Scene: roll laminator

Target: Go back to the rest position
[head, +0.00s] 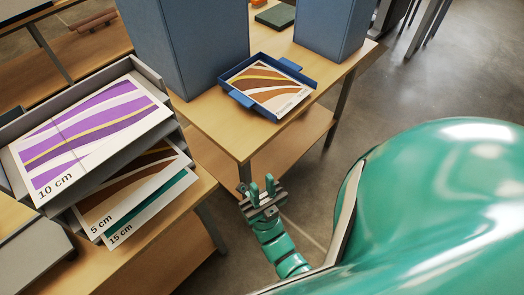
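My gripper (262,187) is in the middle of the head view, at the end of my green arm. Its two green fingers stand apart with nothing visible between them, so it is open and empty. It is in front of the near edge of the wooden table (215,128), apart from everything on it. A blue tray (275,113) on that table holds a sheet with brown and yellow bands.
A grey tiered rack (151,78) at the left holds printed sheets marked 10 cm, 5 cm and 15 cm. Two tall blue boxes (190,45) (333,25) stand on the table. A dark green block (276,16) lies behind.

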